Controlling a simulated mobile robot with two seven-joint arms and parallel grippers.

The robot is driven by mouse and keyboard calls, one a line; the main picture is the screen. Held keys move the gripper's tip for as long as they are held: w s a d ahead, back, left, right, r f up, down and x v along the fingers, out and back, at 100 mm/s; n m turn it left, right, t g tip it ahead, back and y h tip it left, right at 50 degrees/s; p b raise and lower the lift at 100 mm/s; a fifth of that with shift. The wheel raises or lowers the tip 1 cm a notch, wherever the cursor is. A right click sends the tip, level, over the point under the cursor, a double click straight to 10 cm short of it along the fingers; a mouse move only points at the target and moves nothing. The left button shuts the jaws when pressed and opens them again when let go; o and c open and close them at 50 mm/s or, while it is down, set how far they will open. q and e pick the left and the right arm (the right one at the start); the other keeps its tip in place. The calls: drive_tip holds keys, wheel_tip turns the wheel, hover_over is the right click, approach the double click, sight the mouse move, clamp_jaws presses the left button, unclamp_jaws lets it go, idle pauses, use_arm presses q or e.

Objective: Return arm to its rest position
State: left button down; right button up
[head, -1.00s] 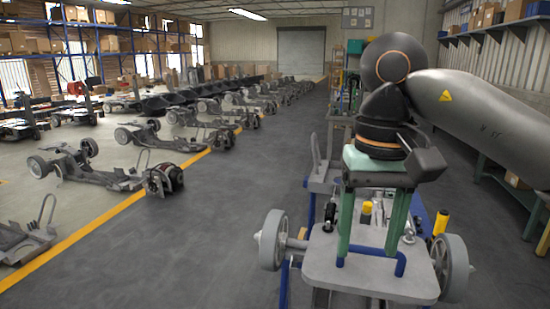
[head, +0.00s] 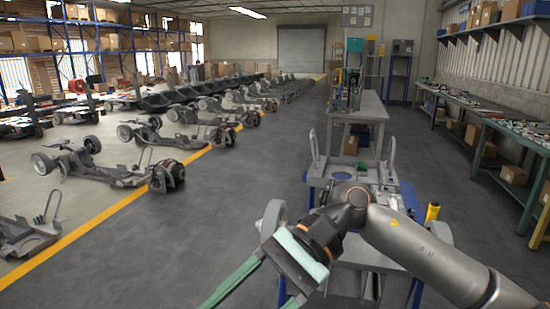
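My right arm comes in from the right, bent low across the front of the chassis on the stand (head: 372,254). Its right gripper (head: 252,296) points down and to the left, at the left front of that chassis. Its two green fingers are spread apart with nothing seen between them; their tips run out of the bottom edge. The arm hides much of the chassis plate and part of its wheels. My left gripper is not in view.
A grey workbench (head: 362,107) stands behind. Rows of chassis (head: 95,170) fill the left beyond a yellow floor line (head: 110,220). The aisle floor between is clear.

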drive_tip(key=w+m+t+y, duration=0.45)
drive_tip(key=m+y, duration=0.25)
drive_tip(key=m, duration=0.5)
drive_tip(key=w+m+t+y, duration=0.3)
drive_tip(key=m+t+y, duration=0.35)
drive_tip(key=m, duration=0.55)
drive_tip(key=w+d+f+m+t+h, duration=0.25)
drive_tip(key=f+m+t+h, duration=0.2)
drive_tip(key=m, duration=0.35)
drive_tip(key=w+d+f+m+t+h+p, duration=0.1)
drive_tip(key=d+f+m+t+h, duration=0.2)
drive_tip(key=f+m+t, duration=0.35)
drive_tip(key=w+d+f+m+t+h, duration=0.2)
drive_tip(key=d+f+m+t+h, duration=0.15)
drive_tip(key=m, duration=0.55)
drive_tip(key=s+d+f+m+g+h, duration=0.25)
drive_tip(key=d+f+m+h, duration=0.2)
drive_tip(key=f, duration=0.35)
drive_tip(key=s+d+f+m+g+h, duration=0.1)
drive_tip(key=s+d+f+m+h, duration=0.2)
drive_tip(key=f+m, duration=0.4)
drive_tip(key=s+d+f+m+g+h, duration=0.1)
drive_tip(key=s+d+f+m+g, duration=0.1)
drive_tip(key=s+f, duration=0.4)
drive_tip(key=s+d+f+m+g+h, duration=0.2)
drive_tip(key=s+d+f+m+g, duration=0.1)
drive_tip(key=s+f, duration=0.4)
drive_tip(key=shift+s+d+m+p, duration=0.15)
drive_tip(key=shift+s+m+p, duration=0.15)
drive_tip(key=shift+p, duration=0.05)
